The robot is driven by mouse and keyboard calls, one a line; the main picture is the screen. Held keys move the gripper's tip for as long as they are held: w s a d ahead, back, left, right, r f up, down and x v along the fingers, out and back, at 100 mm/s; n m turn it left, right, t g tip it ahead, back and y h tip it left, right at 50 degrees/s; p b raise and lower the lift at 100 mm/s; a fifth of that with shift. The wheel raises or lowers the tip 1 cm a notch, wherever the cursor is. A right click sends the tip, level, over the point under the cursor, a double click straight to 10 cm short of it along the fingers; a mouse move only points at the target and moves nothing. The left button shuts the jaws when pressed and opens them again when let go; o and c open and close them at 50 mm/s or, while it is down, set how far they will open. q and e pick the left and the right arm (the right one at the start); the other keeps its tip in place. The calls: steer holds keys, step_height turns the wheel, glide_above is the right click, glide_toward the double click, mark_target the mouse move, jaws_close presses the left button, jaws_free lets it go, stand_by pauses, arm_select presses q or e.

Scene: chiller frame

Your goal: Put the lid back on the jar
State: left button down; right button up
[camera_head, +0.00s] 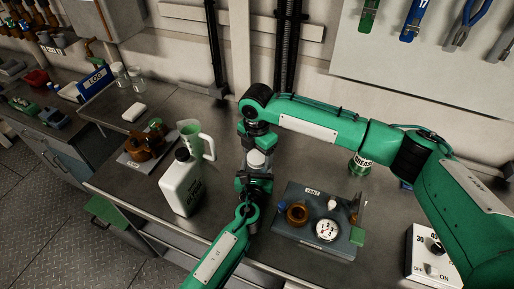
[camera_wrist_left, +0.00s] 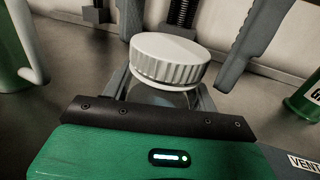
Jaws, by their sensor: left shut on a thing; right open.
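The glass jar (camera_wrist_left: 162,96) stands upright in the grip of my left gripper (camera_head: 255,174), which is shut around its body. The white ribbed lid (camera_wrist_left: 168,60) sits over the jar's mouth and looks slightly tilted in the left wrist view; I cannot tell whether it is fully seated. In the head view the lid (camera_head: 257,159) shows small and pale between my two grippers. My right gripper (camera_wrist_left: 180,50) is open, its fingers on either side of the lid and apart from it. Most of the jar is hidden by my left gripper.
A white bottle (camera_head: 181,184) and a green jug (camera_head: 192,140) stand to the left. A grey VENT panel (camera_head: 290,237) with gauge is at right, a green canister (camera_head: 360,164) behind it. A control box (camera_head: 430,252) stands far right.

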steer(key=c, duration=1)
steer(key=m, duration=1.2)
steer(key=shift+a+m, duration=0.1)
steer(key=shift+m, duration=0.3)
steer(key=m, duration=0.5)
steer(key=o, duration=1.1)
